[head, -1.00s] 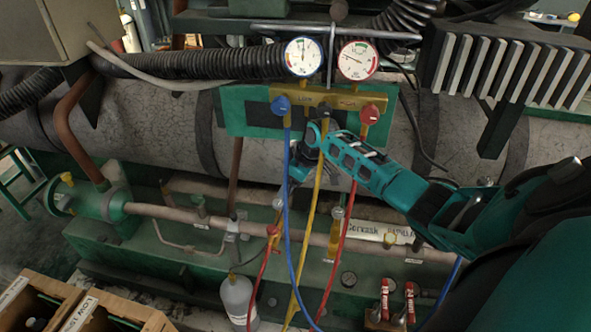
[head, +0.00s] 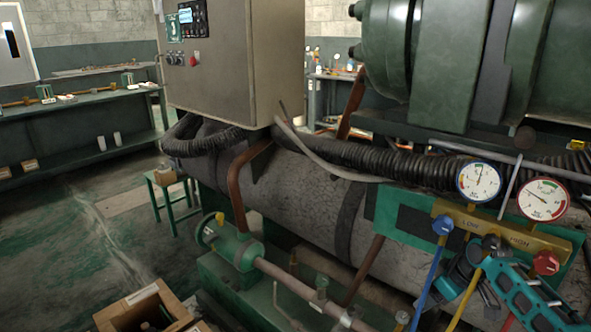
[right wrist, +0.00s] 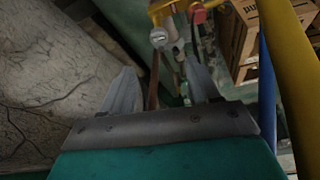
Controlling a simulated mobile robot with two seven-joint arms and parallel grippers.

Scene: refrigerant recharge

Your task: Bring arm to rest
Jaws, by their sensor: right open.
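My right gripper (head: 452,283) is at the lower right of the head view, partly hidden by its own wrist and the hoses. It is just below the gauge manifold (head: 508,235), beside the blue hose (head: 428,285) and the yellow hose (head: 466,298). In the right wrist view, the two grey fingers of my right gripper (right wrist: 161,80) are spread with nothing between them. The blue hose (right wrist: 268,95) and yellow hose (right wrist: 288,80) pass close on its right. My left gripper is in neither view.
The large grey pipe (head: 300,195) and green machine lie behind the arm. A control cabinet (head: 245,65) stands above the pipe. A cardboard box (head: 140,308) is at the bottom, and a small green stool (head: 170,195) stands left. The floor at left is mostly clear.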

